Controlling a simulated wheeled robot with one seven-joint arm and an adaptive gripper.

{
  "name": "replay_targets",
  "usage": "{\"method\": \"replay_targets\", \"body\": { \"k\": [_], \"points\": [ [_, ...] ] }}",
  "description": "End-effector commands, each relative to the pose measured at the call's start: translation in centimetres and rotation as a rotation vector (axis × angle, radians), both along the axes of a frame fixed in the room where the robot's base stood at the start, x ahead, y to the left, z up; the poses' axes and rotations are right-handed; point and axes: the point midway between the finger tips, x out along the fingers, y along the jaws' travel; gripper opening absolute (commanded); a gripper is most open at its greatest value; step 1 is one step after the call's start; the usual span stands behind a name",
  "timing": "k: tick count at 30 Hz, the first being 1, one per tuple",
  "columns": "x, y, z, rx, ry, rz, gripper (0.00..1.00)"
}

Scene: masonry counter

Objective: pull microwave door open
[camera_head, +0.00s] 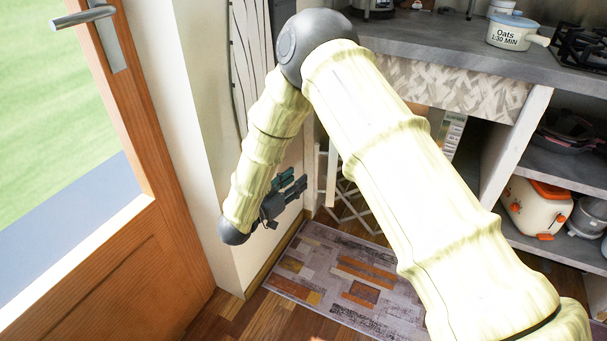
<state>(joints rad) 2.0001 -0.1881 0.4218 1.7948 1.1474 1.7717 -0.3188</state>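No microwave that I can make out is in the head view. My gripper (296,183) hangs low at the end of my folded arm, left of centre, in front of the pale wall and above the patterned rug. Its two dark fingers point right and slightly up. They look apart with nothing between them, though they are small in this view. My arm crosses the middle of the picture and hides part of the counter and the space under it.
A wooden door (155,225) with a metal handle (85,17) stands at the left. A grey counter (430,45) at the right bears a pot labelled Oats (508,32) and a stove (585,45). An orange and white appliance (538,208) sits on a lower shelf. The rug (335,280) is clear.

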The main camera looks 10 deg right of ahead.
Motion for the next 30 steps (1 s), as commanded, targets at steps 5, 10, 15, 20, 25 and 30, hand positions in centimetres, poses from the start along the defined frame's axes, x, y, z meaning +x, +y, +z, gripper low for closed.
{"method": "replay_targets", "body": {
  "k": [5,10,15,20,25,30],
  "points": [
    [-1.2,1.4,0.0,0.001,0.000,0.002,0.34],
    [-1.5,1.8,0.0,0.000,0.000,0.000,0.34],
    [-1.6,1.8,0.0,0.000,0.000,0.000,0.34],
    [-1.6,1.6,-0.4,0.004,0.007,0.010,0.14],
    [-2.2,-0.6,-4.9,0.043,0.096,0.121,0.00],
    [-6.3,-4.2,-14.4,0.153,0.335,0.332,0.00]
  ]
}}
